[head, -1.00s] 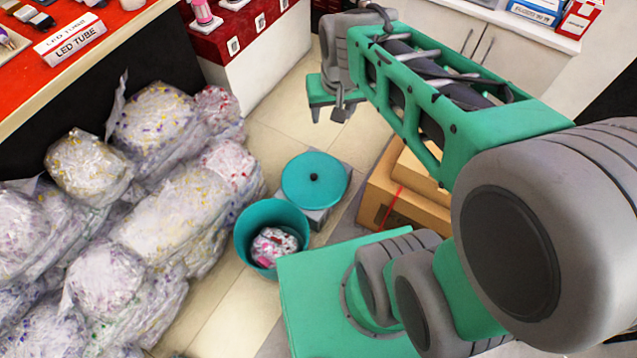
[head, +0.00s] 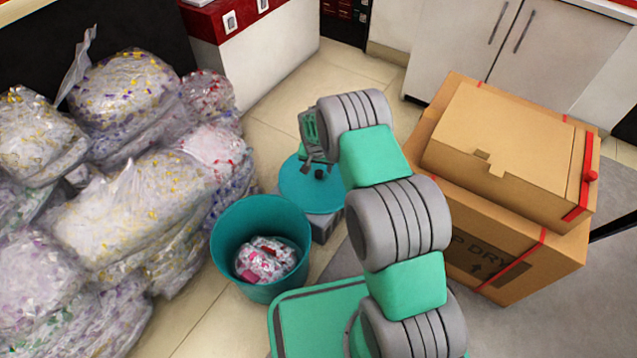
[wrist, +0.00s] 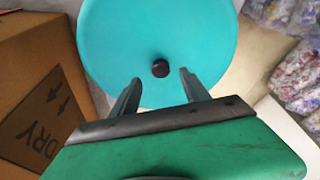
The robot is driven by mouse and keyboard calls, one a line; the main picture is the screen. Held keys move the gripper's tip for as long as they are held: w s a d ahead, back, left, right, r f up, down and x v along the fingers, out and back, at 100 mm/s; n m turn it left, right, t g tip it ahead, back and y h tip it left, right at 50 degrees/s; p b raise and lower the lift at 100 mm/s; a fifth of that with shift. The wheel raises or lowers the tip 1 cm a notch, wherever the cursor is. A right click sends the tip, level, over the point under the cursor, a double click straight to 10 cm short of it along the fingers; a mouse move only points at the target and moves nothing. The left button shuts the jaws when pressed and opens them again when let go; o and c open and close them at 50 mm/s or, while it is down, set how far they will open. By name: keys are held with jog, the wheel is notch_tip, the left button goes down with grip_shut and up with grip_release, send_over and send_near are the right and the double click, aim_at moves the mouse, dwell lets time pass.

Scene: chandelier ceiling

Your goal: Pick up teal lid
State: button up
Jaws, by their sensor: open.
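The teal lid (head: 308,194) is a round disc with a small dark knob (head: 320,174) at its centre. It lies flat on a grey block (head: 328,222) behind the teal bin (head: 258,240). In the wrist view the lid (wrist: 165,35) fills the top middle, and its knob (wrist: 160,68) shows just beyond my fingertips. My gripper (wrist: 157,85) is open and empty, its two fingers apart with the knob nearly centred between them in that view. In the head view my gripper (head: 312,160) is over the lid's far side, and my arm hides the lid's right part.
The open bin holds a wrapped bundle (head: 265,260). Clear bags of coloured scraps (head: 130,220) are piled to the left. Stacked cardboard boxes (head: 500,150) stand to the right, close beside the lid in the wrist view (wrist: 40,90). Tiled floor (head: 275,105) is clear behind the lid.

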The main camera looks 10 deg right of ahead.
aim_at(319, 173)
jog(key=b+x, duration=0.2)
jog(key=x, duration=0.2)
jog(key=shift+f, duration=0.25)
jog(key=shift+w+r, duration=0.1)
jog(key=shift+r, duration=0.05)
grip_shut()
